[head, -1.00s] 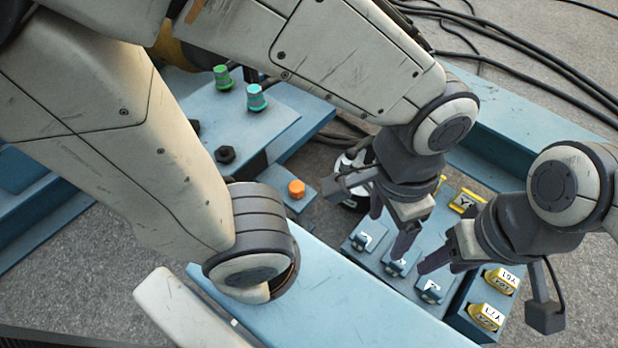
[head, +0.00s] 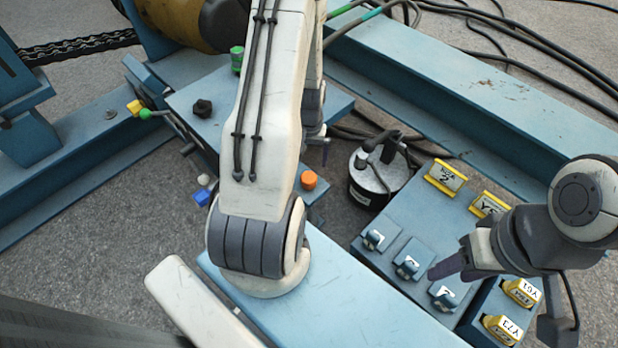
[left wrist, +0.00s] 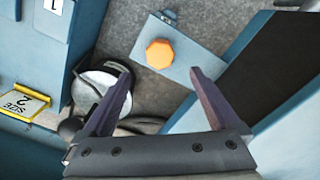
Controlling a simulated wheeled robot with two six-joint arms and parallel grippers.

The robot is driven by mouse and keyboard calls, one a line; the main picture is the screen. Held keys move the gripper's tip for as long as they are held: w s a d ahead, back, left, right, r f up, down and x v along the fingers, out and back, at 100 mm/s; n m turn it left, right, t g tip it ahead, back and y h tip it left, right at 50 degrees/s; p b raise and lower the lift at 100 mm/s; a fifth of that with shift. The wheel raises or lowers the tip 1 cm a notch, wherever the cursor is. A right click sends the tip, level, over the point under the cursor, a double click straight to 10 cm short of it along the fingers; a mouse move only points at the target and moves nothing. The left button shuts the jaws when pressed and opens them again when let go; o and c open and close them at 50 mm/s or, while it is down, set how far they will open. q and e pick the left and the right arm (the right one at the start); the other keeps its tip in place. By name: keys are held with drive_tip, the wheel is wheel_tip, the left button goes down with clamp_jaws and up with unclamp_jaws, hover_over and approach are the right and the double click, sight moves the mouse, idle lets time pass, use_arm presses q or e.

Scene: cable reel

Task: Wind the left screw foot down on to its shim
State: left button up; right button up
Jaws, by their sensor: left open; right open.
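An orange hex head (head: 308,180) stands on a small blue plate; I take it as the screw foot, though no label shows this. It also shows in the left wrist view (left wrist: 160,53), on its blue plate (left wrist: 185,70), just ahead of and between my fingertips. My left gripper (left wrist: 161,72) is open with nothing between its fingers. In the head view my left gripper (head: 320,140) is mostly hidden behind my own arm, up and right of the orange head. I cannot make out a shim. My right gripper (head: 450,265) is open and empty over the tiled panel.
A black-and-white round canister (head: 372,180) with a cable stands right of the orange head. A blue panel (head: 420,215) holds small tiles and yellow-framed labels. A black knob (head: 202,108) and green knob (head: 237,58) sit on the blue deck. Cables lie at the upper right.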

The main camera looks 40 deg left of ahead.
sight(309, 177)
use_arm(q)
wheel_tip(309, 177, down, 10)
drive_tip(key=b, duration=0.4)
drive_tip(key=shift+c, duration=0.3)
drive_tip(key=c, duration=1.3)
drive_tip(key=shift+r+m+p, duration=0.15)
drive_tip(key=shift+m+p, duration=1.1)
drive_tip(key=shift+m, duration=0.05)
drive_tip(key=shift+s+m+p, duration=0.1)
drive_tip(key=shift+m+p, duration=0.45)
drive_tip(key=shift+m, duration=0.35)
drive_tip(key=m, duration=0.2)
drive_tip(key=shift+f+m, duration=0.2)
drive_tip(key=shift+m, duration=2)
